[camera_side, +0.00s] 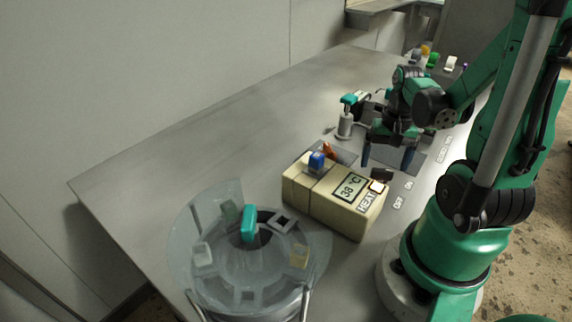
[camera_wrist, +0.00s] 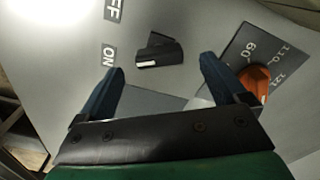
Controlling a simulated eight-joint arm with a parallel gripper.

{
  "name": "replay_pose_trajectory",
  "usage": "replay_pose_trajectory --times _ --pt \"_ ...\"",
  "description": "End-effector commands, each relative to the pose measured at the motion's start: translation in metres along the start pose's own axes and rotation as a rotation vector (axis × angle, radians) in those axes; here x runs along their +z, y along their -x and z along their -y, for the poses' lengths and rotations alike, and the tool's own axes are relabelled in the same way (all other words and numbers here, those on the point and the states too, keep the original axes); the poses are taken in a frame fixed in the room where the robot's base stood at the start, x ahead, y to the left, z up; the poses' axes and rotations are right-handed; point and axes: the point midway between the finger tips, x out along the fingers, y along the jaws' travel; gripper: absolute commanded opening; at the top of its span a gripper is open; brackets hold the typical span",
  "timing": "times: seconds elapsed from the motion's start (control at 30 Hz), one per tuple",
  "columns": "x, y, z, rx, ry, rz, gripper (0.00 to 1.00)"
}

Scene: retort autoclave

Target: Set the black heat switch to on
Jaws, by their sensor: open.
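My gripper (camera_side: 387,158) is open and empty, fingers pointing down above and behind the switch. In the wrist view the switch lies just beyond and between the fingertips (camera_wrist: 162,66).
An orange pointer (camera_wrist: 254,84) on a dark scale plate (camera_wrist: 270,60) is close to my right finger in the wrist view. A teal-handled post (camera_side: 345,122) and round glass vessel (camera_side: 215,240) stand nearby. The table's left part is clear.

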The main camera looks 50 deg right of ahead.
Motion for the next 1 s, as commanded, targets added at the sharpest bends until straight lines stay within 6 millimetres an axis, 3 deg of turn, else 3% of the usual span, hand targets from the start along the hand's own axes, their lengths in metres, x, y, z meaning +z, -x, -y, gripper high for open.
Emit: replay_pose_trajectory --times 0.4,0.9,1.0 --pt "0.001 0.036 0.000 0.000 0.001 0.000 0.92" --pt "0.001 0.039 0.000 0.000 0.002 -0.001 0.92" --pt "-0.001 0.042 0.010 -0.010 0.042 -0.030 0.92"
